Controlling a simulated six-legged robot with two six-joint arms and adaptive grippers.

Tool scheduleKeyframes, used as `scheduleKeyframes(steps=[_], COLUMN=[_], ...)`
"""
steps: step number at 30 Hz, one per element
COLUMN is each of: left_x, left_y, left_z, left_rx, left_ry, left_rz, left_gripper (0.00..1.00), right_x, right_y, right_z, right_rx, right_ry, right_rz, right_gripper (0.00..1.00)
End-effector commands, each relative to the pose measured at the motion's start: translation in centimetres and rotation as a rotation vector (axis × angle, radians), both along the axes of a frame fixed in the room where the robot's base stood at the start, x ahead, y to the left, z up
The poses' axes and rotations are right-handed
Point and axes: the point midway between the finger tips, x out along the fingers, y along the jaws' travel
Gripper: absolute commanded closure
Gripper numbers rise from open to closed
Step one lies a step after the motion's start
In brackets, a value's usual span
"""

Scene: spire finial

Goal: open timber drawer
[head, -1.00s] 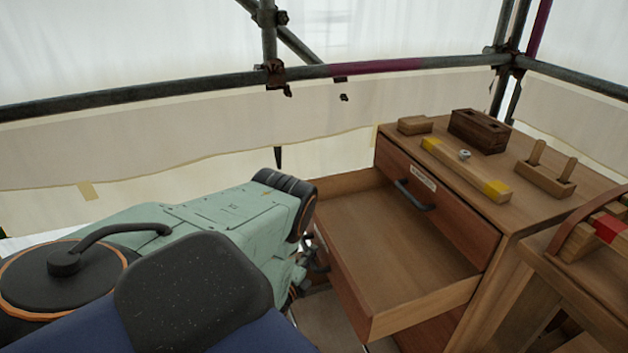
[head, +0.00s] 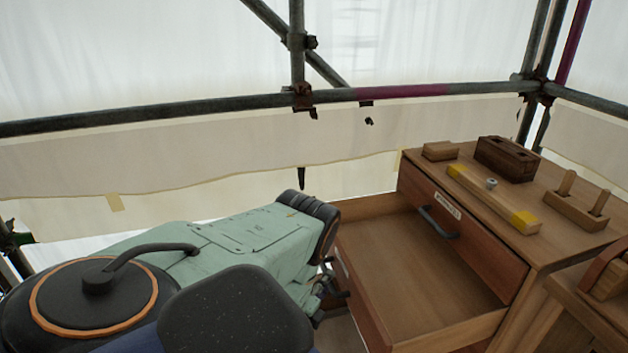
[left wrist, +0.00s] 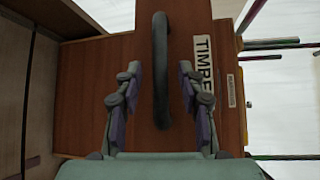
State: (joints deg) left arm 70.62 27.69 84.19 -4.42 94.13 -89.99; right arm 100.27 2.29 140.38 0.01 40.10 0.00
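The timber drawer (head: 420,270) is the lower brown wooden drawer of a cabinet and stands well pulled out, its inside empty where visible. Its front faces left and is mostly hidden by my arm in the head view. In the left wrist view the drawer front (left wrist: 85,90) carries a dark bar handle (left wrist: 160,70) and a white label (left wrist: 203,60) reading "TIMBE", partly hidden. My left gripper (left wrist: 160,98) is open, one finger on each side of the handle, with gaps between. In the head view the gripper (head: 330,290) is partly hidden at the drawer front. My right gripper is not in view.
The cabinet top (head: 560,240) holds a yellow-ended wooden bar (head: 493,199), a dark block (head: 506,158), a small block (head: 440,151) and a two-peg stand (head: 578,208). A closed upper drawer (head: 465,230) sits above. Scaffold poles (head: 200,108) and sheeting stand behind.

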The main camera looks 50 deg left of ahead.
Motion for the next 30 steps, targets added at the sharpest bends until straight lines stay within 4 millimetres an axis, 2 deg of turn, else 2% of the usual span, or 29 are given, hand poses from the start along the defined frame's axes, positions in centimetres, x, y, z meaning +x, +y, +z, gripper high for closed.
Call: scheduleKeyframes(steps=[6,13,18,30], left_x=[-4.4,-7.6,-8.6,-8.7], left_y=[-1.8,-3.2,-3.6,-3.7], left_z=[0.6,1.1,1.3,1.4], left_rx=[-0.002,-0.001,0.0,0.001], left_ry=[0.005,0.002,0.0,-0.001], left_rz=[0.001,0.0,0.001,0.001], left_gripper=[0.61,0.61,0.61,0.61], right_x=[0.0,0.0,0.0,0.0], right_y=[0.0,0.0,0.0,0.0], right_z=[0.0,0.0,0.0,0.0], right_rx=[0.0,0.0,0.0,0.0], right_ry=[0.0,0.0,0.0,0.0], right_rz=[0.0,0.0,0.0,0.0], right_gripper=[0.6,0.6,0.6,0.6])
